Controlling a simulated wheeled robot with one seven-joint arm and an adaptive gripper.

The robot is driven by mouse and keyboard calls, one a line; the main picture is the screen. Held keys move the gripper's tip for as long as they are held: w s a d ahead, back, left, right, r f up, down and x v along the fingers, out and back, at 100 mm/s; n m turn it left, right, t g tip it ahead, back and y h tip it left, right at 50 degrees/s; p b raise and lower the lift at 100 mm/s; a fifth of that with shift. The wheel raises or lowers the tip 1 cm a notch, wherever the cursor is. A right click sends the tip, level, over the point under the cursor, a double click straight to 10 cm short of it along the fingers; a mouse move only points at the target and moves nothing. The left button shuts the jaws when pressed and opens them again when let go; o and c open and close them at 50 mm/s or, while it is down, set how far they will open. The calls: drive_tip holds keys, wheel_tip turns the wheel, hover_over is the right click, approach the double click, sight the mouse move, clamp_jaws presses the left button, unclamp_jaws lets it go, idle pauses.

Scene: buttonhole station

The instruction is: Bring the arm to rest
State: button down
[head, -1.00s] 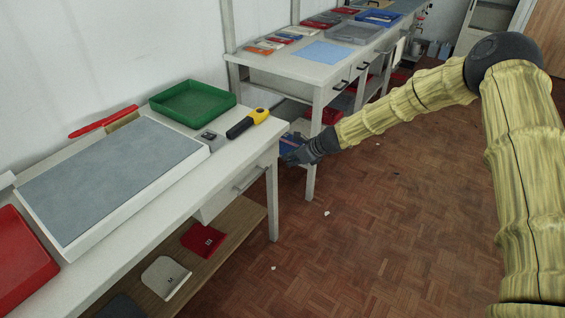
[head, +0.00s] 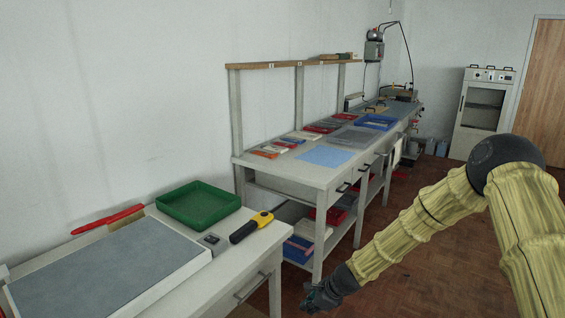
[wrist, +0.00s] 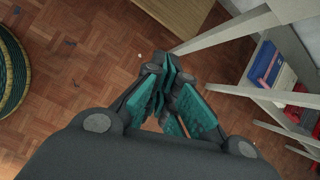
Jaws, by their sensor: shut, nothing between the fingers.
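My gripper (head: 322,297) hangs low in the head view, at the end of my yellow-sleeved arm. It is over the floor, to the right of the near table's end and in front of the far bench's leg. In the wrist view my gripper (wrist: 168,95) points down toward the parquet floor (wrist: 75,100). Its teal-padded fingers are together and hold nothing. A pale table leg (wrist: 225,35) passes close to the fingertips in the wrist view; I cannot tell whether they touch it.
The near table holds a grey mat (head: 110,268), a green tray (head: 198,205) and a yellow-black tool (head: 251,227). The far bench (head: 310,172) carries a blue sheet (head: 324,156) and several trays. A round woven object (wrist: 14,75) stands on the floor. Open floor lies right of the benches.

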drive_tip(key=s+d+f+n+g+h, duration=0.1)
drive_tip(key=s+d+f+n, duration=0.25)
drive_tip(key=s, duration=0.55)
drive_tip(key=s+d+f+n+g+h+p, duration=0.1)
drive_tip(key=s+d+f+n+h, duration=0.15)
drive_tip(key=s+f, duration=0.45)
drive_tip(key=s+d+f+n+g+h, duration=0.15)
drive_tip(key=s+n, duration=0.25)
drive_tip(key=s, duration=0.6)
drive_tip(key=s+d+n, duration=0.3)
drive_tip(key=s+n, duration=0.2)
drive_tip(key=s, duration=0.5)
drive_tip(key=s+d+r+n+p, duration=0.1)
drive_tip(key=s+d+n, duration=0.2)
drive_tip(key=s, duration=0.8)
drive_tip(key=n, duration=0.2)
drive_tip(key=shift+s+r+n, duration=0.15)
drive_tip(key=shift+s+n, duration=0.15)
drive_tip(key=shift+n, duration=0.1)
